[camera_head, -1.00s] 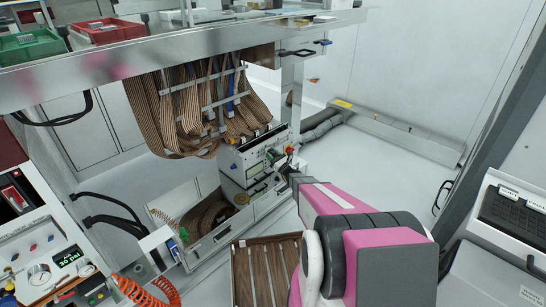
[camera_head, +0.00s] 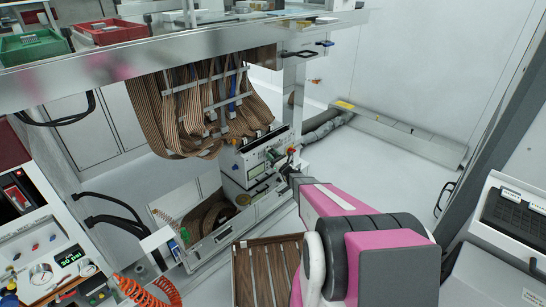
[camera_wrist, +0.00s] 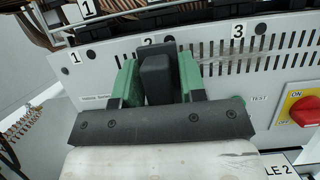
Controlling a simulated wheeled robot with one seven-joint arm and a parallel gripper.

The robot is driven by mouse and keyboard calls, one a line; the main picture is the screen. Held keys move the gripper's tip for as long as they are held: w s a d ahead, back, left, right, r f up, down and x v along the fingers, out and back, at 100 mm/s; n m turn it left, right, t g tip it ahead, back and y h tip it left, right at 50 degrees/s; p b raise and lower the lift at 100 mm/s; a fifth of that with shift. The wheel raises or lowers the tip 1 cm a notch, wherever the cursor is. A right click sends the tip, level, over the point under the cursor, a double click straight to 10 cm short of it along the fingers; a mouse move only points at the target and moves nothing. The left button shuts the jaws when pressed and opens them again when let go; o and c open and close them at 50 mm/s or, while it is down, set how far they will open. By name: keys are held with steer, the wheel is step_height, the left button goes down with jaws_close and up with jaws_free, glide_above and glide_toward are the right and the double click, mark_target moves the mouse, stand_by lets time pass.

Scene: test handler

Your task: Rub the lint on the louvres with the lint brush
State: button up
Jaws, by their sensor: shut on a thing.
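My gripper (camera_wrist: 159,78) has green fingers shut on the black block-shaped handle of the lint brush (camera_wrist: 156,80) in the wrist view. The brush's bristles are hidden. Brownish lint (camera_wrist: 222,50) smears the slots just right of the gripper. The brush is in front of the panel near the left end of the louvres; I cannot tell whether it touches. In the head view the grey unit (camera_head: 240,165) stands below the hanging cables, with my gripper at its right end.
A red rotary switch (camera_wrist: 300,108) on a yellow plate sits right of the gripper. Brown ribbon cables (camera_head: 200,110) hang above the unit. A drawer-like tray (camera_head: 215,240) with coiled cable lies below it. Open floor (camera_head: 385,170) is to the right.

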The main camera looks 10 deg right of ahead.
steer(key=shift+w+a, duration=0.3)
steer(key=shift+w, duration=0.15)
stand_by(0.4)
steer(key=shift+w+d, duration=0.55)
steer(key=shift+d, duration=0.25)
steer(key=shift+w+d, duration=0.5)
steer(key=shift+d, duration=0.25)
steer(key=shift+w+d, duration=1.4)
steer(key=shift+d, duration=0.25)
steer(key=shift+w+d, duration=0.7)
steer(key=shift+d, duration=0.3)
steer(key=shift+w+d, duration=0.75)
steer(key=shift+d, duration=0.2)
steer(key=shift+w+d, duration=0.7)
steer(key=shift+d, duration=0.3)
steer(key=shift+s+a, duration=0.1)
steer(key=shift+s+a, duration=1.25)
steer(key=shift+a, duration=0.15)
steer(key=shift+s+a, duration=0.5)
steer(key=shift+a, duration=0.35)
steer(key=shift+s+a, duration=0.5)
steer(key=shift+a, duration=0.3)
